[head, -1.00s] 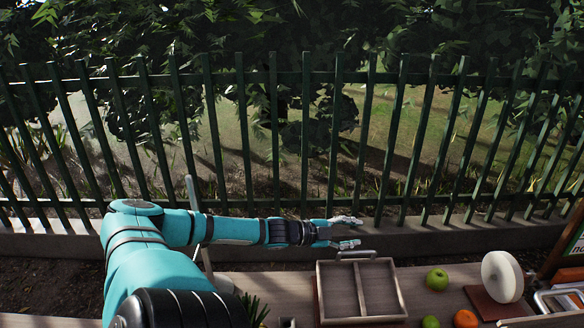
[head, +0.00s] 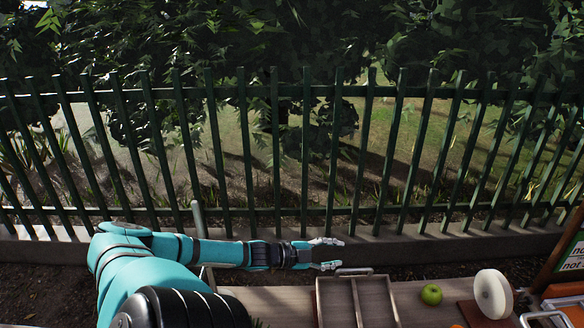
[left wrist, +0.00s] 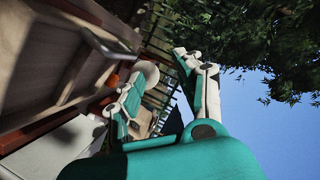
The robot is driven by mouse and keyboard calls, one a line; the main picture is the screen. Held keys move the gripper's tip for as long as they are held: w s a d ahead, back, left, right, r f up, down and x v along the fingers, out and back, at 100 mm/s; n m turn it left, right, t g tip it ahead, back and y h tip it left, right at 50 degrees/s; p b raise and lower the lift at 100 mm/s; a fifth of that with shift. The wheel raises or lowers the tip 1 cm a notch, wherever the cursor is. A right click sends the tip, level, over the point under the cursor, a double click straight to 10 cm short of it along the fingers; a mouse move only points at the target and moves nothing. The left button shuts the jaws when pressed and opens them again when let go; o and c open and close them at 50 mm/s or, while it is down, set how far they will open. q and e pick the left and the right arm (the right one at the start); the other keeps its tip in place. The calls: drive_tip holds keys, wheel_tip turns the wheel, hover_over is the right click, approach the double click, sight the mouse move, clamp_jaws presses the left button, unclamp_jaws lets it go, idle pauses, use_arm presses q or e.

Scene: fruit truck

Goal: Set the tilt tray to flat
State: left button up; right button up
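The tilt tray is a wooden tray with two compartments (head: 355,304) at the bottom middle of the head view, its front cut off by the frame. A grey metal handle (head: 354,270) stands at its back edge. My left gripper (head: 338,253) is open and empty, just behind and left of the handle, with its fingers pointing right. In the left wrist view the tray (left wrist: 35,75) and its handle (left wrist: 108,47) are at the left, apart from the open fingers. The tray's exact angle is hard to tell. My right gripper is not in view.
A green apple (head: 431,294) sits right of the tray on the wooden counter (head: 280,300). A white disc (head: 494,294) stands farther right. A dark green fence (head: 305,150) and low wall run behind. A grey post (head: 199,220) stands by my left arm.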

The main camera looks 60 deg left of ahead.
use_arm(q)
drive_tip(key=p+v, duration=0.7)
drive_tip(key=v, duration=0.5)
drive_tip(key=shift+p, duration=0.4)
idle(0.3)
idle(0.3)
